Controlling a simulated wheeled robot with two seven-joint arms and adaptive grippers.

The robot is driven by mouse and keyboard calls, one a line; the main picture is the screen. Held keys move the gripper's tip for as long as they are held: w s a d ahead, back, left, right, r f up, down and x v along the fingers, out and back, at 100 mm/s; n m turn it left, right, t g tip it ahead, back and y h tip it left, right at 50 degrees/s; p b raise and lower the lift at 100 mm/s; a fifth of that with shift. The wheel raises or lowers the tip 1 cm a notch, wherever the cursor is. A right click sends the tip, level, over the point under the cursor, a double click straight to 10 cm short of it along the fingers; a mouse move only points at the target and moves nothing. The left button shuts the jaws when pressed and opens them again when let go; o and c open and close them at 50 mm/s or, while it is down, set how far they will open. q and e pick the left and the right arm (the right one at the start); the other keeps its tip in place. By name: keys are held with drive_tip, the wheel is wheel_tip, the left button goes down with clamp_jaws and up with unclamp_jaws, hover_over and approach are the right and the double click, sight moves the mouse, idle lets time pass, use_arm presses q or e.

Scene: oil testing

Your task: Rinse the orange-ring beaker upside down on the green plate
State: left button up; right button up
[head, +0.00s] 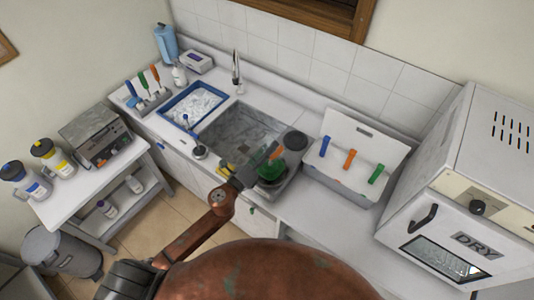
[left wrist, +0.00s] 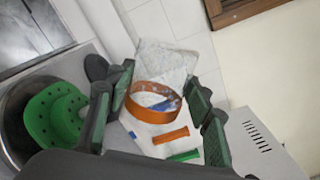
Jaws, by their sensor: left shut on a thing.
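The clear beaker with the orange ring (head: 276,153) is held by my left gripper (head: 258,168) in the head view, over the green plate or beside it. In the left wrist view the orange ring (left wrist: 150,112) sits between the two dark fingers (left wrist: 160,112), which are shut on the beaker. The glass is hard to see, so I cannot tell which way its mouth points. The green plate (head: 271,173) is round and sits in a round metal recess by the sink, partly hidden. In the left wrist view the plate (left wrist: 42,117) shows holes and lies left of the fingers. My right gripper is not in view.
The sink (head: 240,130) with a tap (head: 236,70) lies behind. A dark round fixture (head: 293,140) is near the plate. A white rack (head: 335,180) with blue, orange and green bars stands to the right. The DRY oven (head: 455,215) fills the far right.

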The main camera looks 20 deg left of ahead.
use_arm(q)
drive_tip(key=m, duration=0.5)
drive_tip(key=shift+r+p, duration=0.2)
drive_tip(key=shift+p, duration=0.2)
drive_tip(key=m+p, duration=0.1)
drive_tip(key=m, duration=0.3)
drive_tip(key=shift+d+r, duration=0.1)
drive_tip(key=shift+s+d+m, duration=0.1)
drive_tip(key=shift+m, duration=0.6)
wheel_tip(320, 180, down, 5)
drive_tip(key=b, duration=0.4)
drive_tip(key=shift+f+b, duration=0.65)
drive_tip(key=shift+b, duration=0.15)
drive_tip(key=shift+f, duration=0.15)
